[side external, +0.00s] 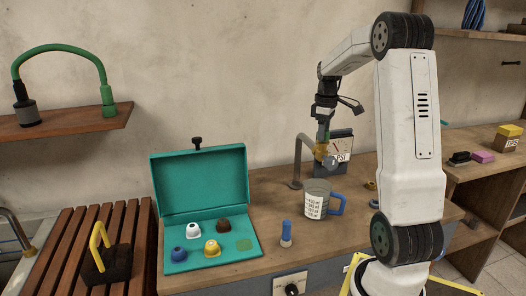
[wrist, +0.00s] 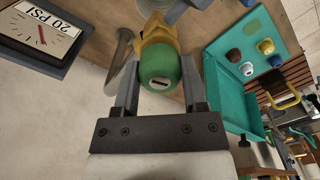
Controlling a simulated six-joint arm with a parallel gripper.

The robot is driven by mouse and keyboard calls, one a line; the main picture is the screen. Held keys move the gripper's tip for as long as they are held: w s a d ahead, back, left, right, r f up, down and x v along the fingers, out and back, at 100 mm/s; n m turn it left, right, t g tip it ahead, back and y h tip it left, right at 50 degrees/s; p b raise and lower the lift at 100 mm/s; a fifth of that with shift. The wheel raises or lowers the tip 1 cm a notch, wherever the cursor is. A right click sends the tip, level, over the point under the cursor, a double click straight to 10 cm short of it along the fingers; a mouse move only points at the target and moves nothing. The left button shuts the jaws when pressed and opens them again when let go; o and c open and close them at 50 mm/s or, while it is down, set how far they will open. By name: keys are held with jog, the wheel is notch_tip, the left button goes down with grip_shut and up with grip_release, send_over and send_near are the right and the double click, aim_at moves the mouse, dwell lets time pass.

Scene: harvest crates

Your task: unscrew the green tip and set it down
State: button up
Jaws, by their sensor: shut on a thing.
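The green tip (wrist: 159,72) is a rounded cap with a dark slot, seen close up in the wrist view. It sits at the end of a yellow fitting (wrist: 158,35) and appears still against it; whether the thread is engaged cannot be told. My gripper (wrist: 160,62) has a finger on either side of the tip and is shut on it. In the side view my gripper (side external: 323,120) points down above the yellow fitting (side external: 321,150), which is by the bent grey pipe (side external: 300,165). The tip is mostly hidden there.
An open teal case (side external: 200,165) holds white, brown, blue and yellow tips, with an empty green patch (side external: 244,244). A measuring cup (side external: 316,203) and a blue-handled tool (side external: 286,230) stand on the bench. A gauge (wrist: 45,32) is close behind the fitting.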

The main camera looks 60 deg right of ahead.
jog(key=shift+n, duration=0.7)
jog(key=shift+n, duration=0.8)
jog(key=o, duration=0.7)
jog(key=shift+m, duration=0.3)
jog(key=shift+m, duration=0.6)
